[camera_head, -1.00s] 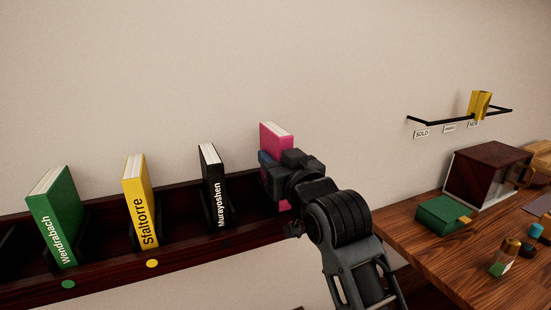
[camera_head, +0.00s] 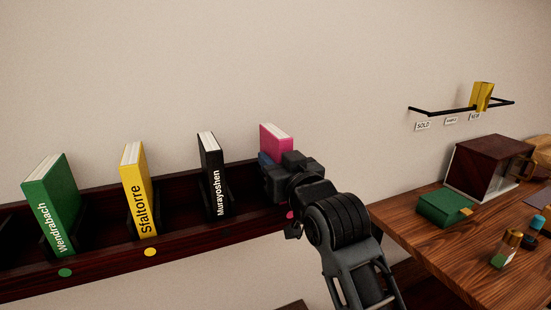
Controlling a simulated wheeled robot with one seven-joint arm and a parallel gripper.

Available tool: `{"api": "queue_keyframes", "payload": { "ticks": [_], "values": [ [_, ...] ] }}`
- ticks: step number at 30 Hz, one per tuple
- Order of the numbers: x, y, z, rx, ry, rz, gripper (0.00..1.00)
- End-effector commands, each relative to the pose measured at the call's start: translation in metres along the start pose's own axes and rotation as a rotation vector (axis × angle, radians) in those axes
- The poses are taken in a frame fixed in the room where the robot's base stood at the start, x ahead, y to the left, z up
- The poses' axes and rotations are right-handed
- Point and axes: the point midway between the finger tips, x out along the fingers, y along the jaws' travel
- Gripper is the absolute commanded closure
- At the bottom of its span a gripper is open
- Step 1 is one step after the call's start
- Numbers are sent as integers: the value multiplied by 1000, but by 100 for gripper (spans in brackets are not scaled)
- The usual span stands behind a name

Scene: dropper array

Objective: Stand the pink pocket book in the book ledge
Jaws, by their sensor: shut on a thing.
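The pink pocket book (camera_head: 275,137) is upright at the right part of the dark wooden book ledge (camera_head: 110,255). My gripper (camera_head: 275,177) is shut on the book from the front and right. The gripper hides the book's lower part, so I cannot tell whether its bottom edge touches the ledge. A pink dot (camera_head: 290,215) shows on the ledge front just below the gripper.
Green (camera_head: 52,205), yellow (camera_head: 135,190) and black (camera_head: 213,175) books stand in the ledge to the left. A wooden table (camera_head: 430,235) at right holds a green box (camera_head: 445,208), a brown cabinet (camera_head: 490,165) and small bottles. A wall rack (camera_head: 450,113) holds a yellow object.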

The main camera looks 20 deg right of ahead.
Motion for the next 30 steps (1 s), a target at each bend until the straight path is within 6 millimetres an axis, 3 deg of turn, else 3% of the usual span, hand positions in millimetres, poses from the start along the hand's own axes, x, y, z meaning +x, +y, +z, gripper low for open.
{"api": "queue_keyframes", "payload": {
  "ticks": [14,15,23,30],
  "values": [
    [0,0,-2,0,3,0,100],
    [0,0,-2,0,3,0,62],
    [0,0,-1,0,2,0,37],
    [0,0,0,0,0,0,36]
  ]
}}
